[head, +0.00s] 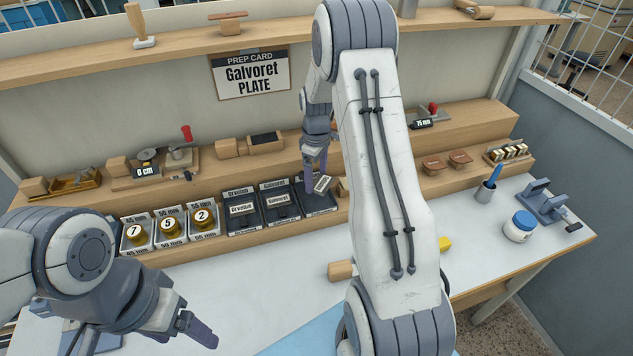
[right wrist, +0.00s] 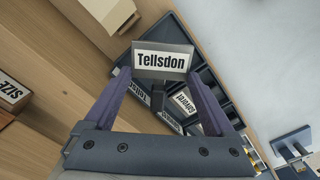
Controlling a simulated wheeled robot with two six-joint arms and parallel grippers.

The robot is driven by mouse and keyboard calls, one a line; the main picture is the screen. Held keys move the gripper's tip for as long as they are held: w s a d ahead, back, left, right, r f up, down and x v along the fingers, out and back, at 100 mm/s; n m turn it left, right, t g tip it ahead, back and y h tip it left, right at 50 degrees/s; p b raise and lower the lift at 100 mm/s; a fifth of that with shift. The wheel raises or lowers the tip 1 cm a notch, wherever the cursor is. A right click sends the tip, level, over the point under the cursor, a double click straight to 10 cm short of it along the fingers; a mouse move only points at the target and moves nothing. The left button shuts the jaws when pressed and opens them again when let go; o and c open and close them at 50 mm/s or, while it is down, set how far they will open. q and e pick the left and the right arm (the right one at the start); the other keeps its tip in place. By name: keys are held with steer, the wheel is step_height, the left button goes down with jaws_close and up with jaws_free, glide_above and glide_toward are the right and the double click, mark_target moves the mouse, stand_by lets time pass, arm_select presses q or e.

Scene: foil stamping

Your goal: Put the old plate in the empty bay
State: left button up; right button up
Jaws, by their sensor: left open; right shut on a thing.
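My right gripper (head: 318,178) is shut on a small plate (right wrist: 161,62) whose face reads "Tellsdon" in the right wrist view. It holds the plate (head: 322,184) over the rightmost of three dark bays (head: 320,204) on the lower shelf. I cannot tell whether the plate touches the bay. The left bay (head: 258,222) holds a plate (head: 241,209), and the middle bay (head: 284,214) holds another plate (head: 278,201). My left gripper (head: 197,330) is open and empty above the white table, at lower left.
A prep card (head: 250,75) reads "Galvoret PLATE". A white jar (head: 519,226) and blue clamp (head: 545,200) stand right. My right arm hides the middle.

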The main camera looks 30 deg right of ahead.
mark_target(317, 181)
step_height(317, 181, down, 3)
steer(key=shift+f+p, duration=0.2)
steer(key=shift+p, duration=0.4)
steer(key=shift+f, duration=0.15)
steer(key=shift+f, duration=0.1)
steer(key=shift+f+b, duration=0.25)
steer(key=shift+b, duration=0.05)
steer(key=o, duration=1.3)
steer(key=shift+s, duration=0.1)
